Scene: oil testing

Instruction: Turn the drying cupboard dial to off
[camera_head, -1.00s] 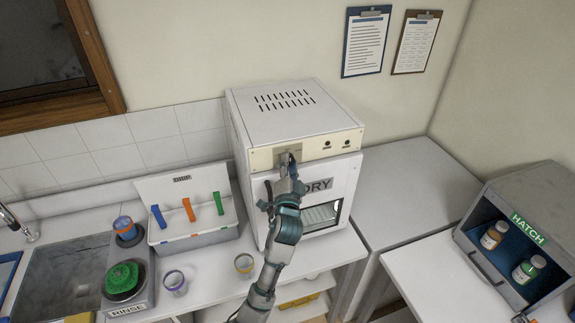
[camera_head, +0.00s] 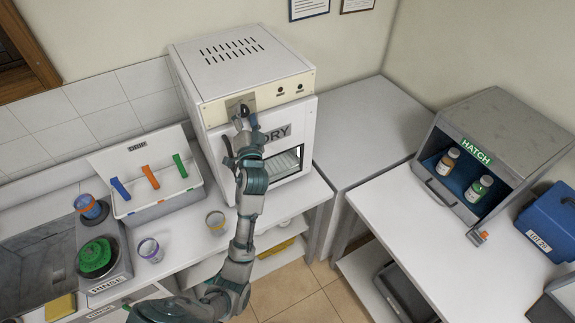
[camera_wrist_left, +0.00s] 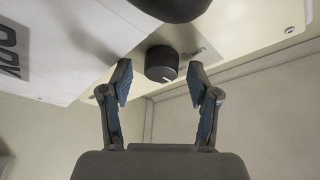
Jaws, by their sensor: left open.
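The drying cupboard (camera_head: 235,75) is a white box with a cream control strip and a door marked DRY. My left gripper (camera_head: 243,115) is in front of the left part of that strip, where it covers the dial in the head view. In the left wrist view the dial (camera_wrist_left: 161,63) is a round black knob with a pale mark near its lower right edge. The left gripper (camera_wrist_left: 160,80) is open there, one finger to each side of the dial, with visible gaps. My right gripper is in neither view.
A drip box (camera_head: 165,195) with coloured clips, a rinse station (camera_head: 112,275) and small cups stand left of the arm. The grey hatch (camera_head: 505,120) holding bottles and a blue case (camera_head: 550,222) are on the right. The counter (camera_head: 370,120) beside the cupboard is bare.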

